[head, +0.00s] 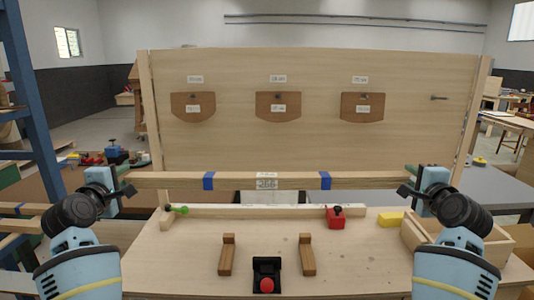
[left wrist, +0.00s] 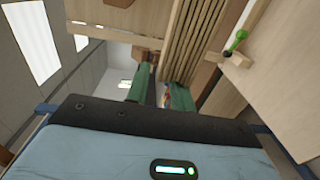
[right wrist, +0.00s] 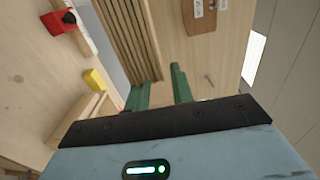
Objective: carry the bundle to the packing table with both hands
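The bundle (head: 240,181) is a long stack of pale wooden strips with two blue tape bands and a white label. It lies level across the head view, above the near tabletop. My left gripper (head: 122,180) is at its left end, and my right gripper (head: 412,180) is at its right end. In the left wrist view, the strips (left wrist: 187,40) run down toward my spread green fingers (left wrist: 160,92). In the right wrist view, the strips (right wrist: 122,35) reach my spread fingers (right wrist: 159,88), with a gap beside one finger. Contact is hidden. Which table is the packing table is unclear.
The near wooden table (head: 190,255) carries a red button box (head: 266,275), two wooden blocks, a red clamp (head: 336,216), a yellow block (head: 390,219) and an open wooden box (head: 460,240). A tall wooden panel (head: 230,145) stands behind. A blue post (head: 28,100) is at left.

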